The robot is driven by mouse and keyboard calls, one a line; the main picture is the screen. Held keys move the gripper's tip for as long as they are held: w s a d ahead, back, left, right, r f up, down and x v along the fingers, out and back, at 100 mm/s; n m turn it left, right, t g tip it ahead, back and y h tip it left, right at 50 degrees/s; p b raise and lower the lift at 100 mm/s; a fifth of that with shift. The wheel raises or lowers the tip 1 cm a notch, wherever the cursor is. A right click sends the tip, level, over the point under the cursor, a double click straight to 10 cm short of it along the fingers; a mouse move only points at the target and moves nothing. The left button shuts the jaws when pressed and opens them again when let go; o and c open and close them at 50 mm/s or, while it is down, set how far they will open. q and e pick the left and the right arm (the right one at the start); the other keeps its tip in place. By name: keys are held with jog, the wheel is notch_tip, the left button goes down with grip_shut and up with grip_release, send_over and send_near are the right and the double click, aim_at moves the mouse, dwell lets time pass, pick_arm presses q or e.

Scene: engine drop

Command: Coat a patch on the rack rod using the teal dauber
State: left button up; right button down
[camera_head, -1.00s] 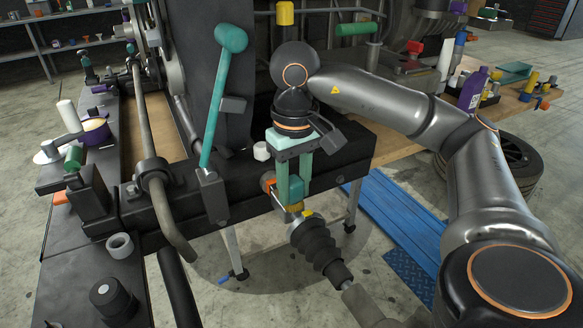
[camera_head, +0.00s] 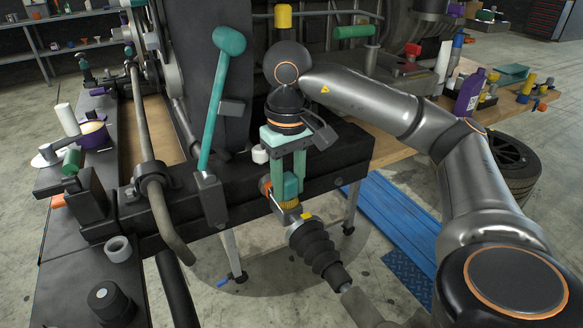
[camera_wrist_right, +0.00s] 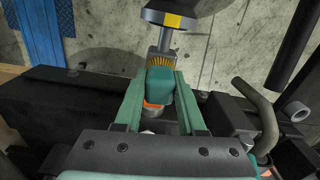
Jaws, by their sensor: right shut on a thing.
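The teal dauber (camera_head: 290,188) is between the two green fingers of my right gripper (camera_head: 288,183), bristles down. The wrist view also shows the dauber (camera_wrist_right: 160,87) in the shut right gripper (camera_wrist_right: 161,95). Its yellow-orange bristles (camera_wrist_right: 164,58) are at the bare metal rack rod (camera_wrist_right: 167,40). They appear to touch or nearly touch the rod; I cannot tell which. In the head view the rod (camera_head: 280,207) shows only partly, between the dark housing and the black ribbed boot (camera_head: 315,246). My left gripper is not in view.
A teal-handled lever (camera_head: 215,95) stands left of my right gripper. A bent grey bar (camera_head: 163,207) and black frame are farther left. A white cup (camera_head: 260,153) sits close by the gripper. A purple bottle (camera_head: 470,92) stands on the right bench. A blue ramp (camera_head: 395,220) lies below.

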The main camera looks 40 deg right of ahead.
jog(key=shift+w+d+f, duration=0.1)
jog(key=shift+w+d, duration=0.15)
jog(key=shift+w, duration=0.55)
jog(key=shift+w+d+f, duration=0.1)
jog(key=shift+w+d, duration=0.1)
jog(key=shift+w, duration=0.55)
jog(key=shift+s, duration=0.1)
jog(key=shift+s+a+r, duration=0.15)
jog(key=shift+s+a, duration=0.05)
jog(key=shift+s, duration=0.5)
jog(key=shift+s+a+b, duration=0.25)
jog(key=shift+s, duration=0.5)
jog(key=shift+s+a+b, duration=0.2)
jog(key=shift+s+b, duration=0.05)
jog(key=shift+s, duration=0.5)
